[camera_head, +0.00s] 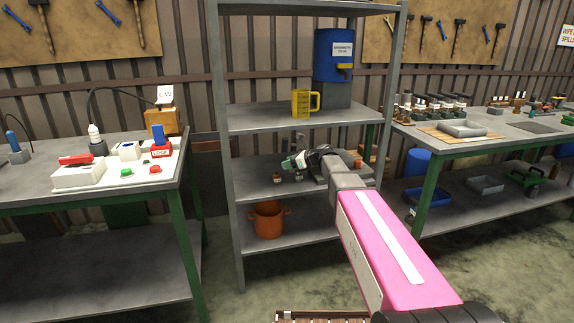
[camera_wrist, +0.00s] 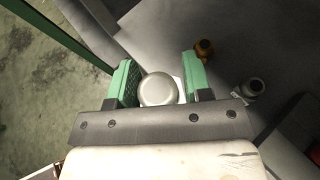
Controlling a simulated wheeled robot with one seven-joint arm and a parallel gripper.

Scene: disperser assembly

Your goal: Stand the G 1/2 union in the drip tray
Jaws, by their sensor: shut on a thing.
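My gripper (camera_head: 293,162) is over the middle shelf of the grey rack. In the wrist view its green-padded fingers (camera_wrist: 160,87) are shut on a round, silvery part (camera_wrist: 158,89), seen end-on; it looks like the union, but no marking is readable. A grey tray (camera_head: 485,185) also stands on that bench's lower shelf. I cannot tell for certain which is the drip tray.
A brass-coloured fitting (camera_wrist: 204,49) and a silvery fitting (camera_wrist: 253,88) stand on the shelf beside my gripper. The rack's upper shelf (camera_head: 265,118) is above it, with a yellow jug (camera_head: 301,103) and blue drum (camera_head: 333,55). An orange pot (camera_head: 268,219) stands below.

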